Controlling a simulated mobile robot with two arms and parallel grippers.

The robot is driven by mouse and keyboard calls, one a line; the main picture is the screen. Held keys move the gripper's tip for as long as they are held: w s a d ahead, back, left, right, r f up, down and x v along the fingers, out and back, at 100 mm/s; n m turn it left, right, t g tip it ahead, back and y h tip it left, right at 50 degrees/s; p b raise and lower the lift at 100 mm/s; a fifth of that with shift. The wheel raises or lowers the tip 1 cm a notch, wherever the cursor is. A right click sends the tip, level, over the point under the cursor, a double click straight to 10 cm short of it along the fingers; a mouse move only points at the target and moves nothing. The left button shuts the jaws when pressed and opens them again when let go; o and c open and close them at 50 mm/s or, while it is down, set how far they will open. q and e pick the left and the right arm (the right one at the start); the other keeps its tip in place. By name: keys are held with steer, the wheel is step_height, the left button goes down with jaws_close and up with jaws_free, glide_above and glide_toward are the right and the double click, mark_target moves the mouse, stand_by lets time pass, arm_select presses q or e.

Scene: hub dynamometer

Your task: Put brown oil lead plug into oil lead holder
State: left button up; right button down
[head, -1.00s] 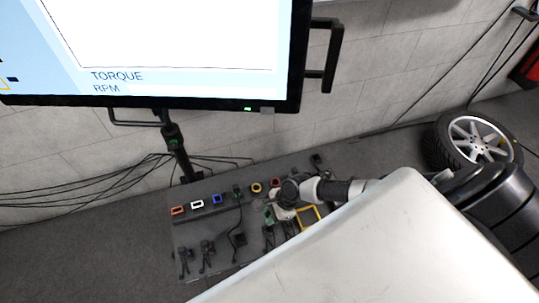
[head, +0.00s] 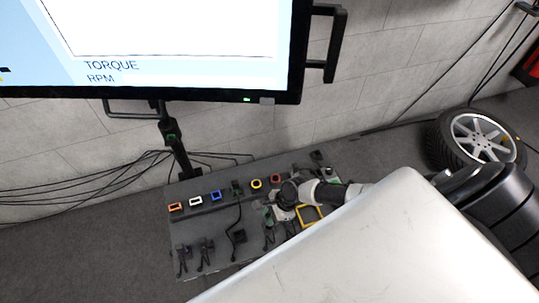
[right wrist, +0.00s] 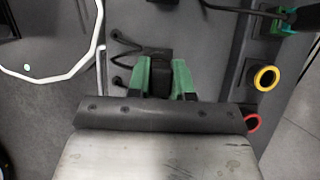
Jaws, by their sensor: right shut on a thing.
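My right gripper (right wrist: 162,82) is shut on a small dark block (right wrist: 158,86) between its green fingers in the right wrist view. It looks like the oil lead plug; its brown colour is hard to confirm. A dark cable runs beside it. In the head view my right gripper (head: 287,207) is over the right part of the dark panel (head: 210,225), and the plug is hidden. Coloured holders stand along the panel's back: orange (head: 176,207), white (head: 196,201), blue (head: 215,196), yellow (head: 256,184) and red (head: 275,179). I cannot tell which is the oil lead holder. My left gripper is not in view.
Black leads and clips (head: 205,250) lie on the panel's left front.

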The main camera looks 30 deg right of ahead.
stand_by(0.7)
steer(key=shift+f+b, duration=1.1)
steer(key=shift+f, duration=0.35)
steer(key=c, duration=0.9)
jaws_free()
steer(key=shift+c, duration=0.2)
steer(key=p+v, duration=0.2)
steer(key=v, duration=0.8)
steer(key=shift+d+r+p, duration=0.15)
steer(key=shift+r+p, duration=0.2)
